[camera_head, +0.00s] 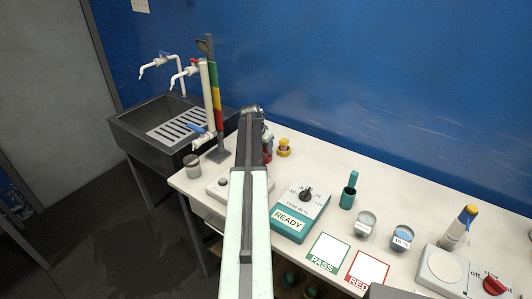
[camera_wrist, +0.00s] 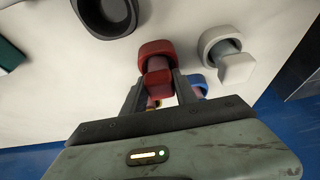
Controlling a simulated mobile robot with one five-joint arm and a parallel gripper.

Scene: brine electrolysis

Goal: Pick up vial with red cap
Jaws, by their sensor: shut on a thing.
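In the wrist view the vial with the red cap (camera_wrist: 159,77) is between the two fingers of my gripper (camera_wrist: 160,92), which is shut on it. A red ring-shaped base (camera_wrist: 156,48) shows just beyond the cap; I cannot tell whether the vial is still in it. In the head view a bit of red (camera_head: 267,153) shows at the right edge of my arm, and my arm hides the fingers.
In the wrist view a white ring with a white-capped piece (camera_wrist: 220,55) stands right, and a blue one (camera_wrist: 198,84) is partly hidden behind my gripper. A teal READY device (camera_head: 291,221) stands in front.

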